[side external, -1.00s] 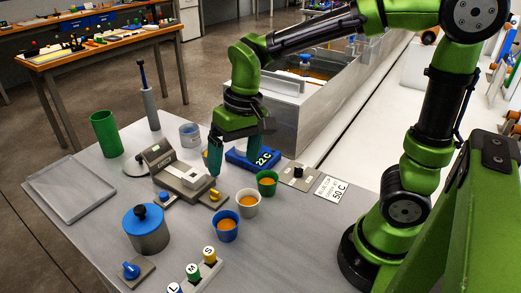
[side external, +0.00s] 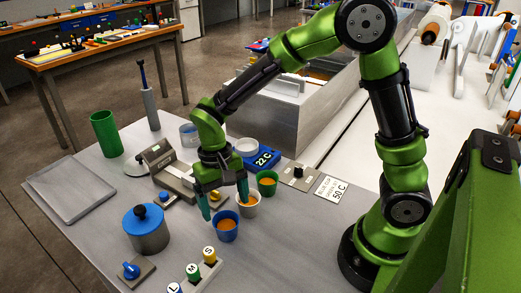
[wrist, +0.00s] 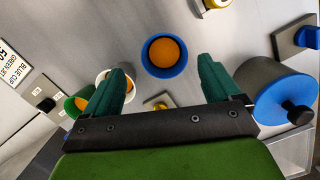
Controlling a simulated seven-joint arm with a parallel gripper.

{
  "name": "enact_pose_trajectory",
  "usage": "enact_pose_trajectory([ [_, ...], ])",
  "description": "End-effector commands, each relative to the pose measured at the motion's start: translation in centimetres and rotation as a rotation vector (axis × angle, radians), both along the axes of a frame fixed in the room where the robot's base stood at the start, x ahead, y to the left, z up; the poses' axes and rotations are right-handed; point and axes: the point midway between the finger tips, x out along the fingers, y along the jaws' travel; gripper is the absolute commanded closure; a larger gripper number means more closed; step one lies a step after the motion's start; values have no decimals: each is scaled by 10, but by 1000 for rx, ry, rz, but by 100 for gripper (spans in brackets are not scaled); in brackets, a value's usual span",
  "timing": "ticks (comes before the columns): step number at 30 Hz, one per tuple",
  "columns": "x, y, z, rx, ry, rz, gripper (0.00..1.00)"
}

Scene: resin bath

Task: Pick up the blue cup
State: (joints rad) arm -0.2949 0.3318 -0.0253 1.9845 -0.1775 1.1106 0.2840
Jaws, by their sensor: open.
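The blue cup (side external: 227,227) stands upright on the grey table and holds orange material. In the wrist view the blue cup (wrist: 166,55) shows just beyond the gap between the fingertips, a little left of centre. My gripper (side external: 224,207) is open, with teal fingers pointing down, above and slightly behind the cup. In the wrist view my gripper (wrist: 164,78) has its two fingers wide apart with nothing between them. I cannot tell the exact height of the fingertips above the cup.
A white cup (side external: 248,203) and a green cup (side external: 268,183) stand close behind to the right. A lidded grey pot (side external: 147,232) with a blue top is left. A block with S, M and L knobs (side external: 194,275) sits in front. A scale (side external: 165,170) stands behind.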

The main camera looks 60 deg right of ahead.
Motion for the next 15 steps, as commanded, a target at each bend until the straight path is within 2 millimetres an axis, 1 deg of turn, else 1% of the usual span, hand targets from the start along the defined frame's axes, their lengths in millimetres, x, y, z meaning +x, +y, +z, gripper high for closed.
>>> enact_pose_trajectory([
  [1,-1,0,-5,0,2,0,10],
  [5,-2,1,-12,0,2,0,10],
  [12,-3,7,-46,-1,4,0,10],
  [15,-4,8,-56,0,2,1,10],
])
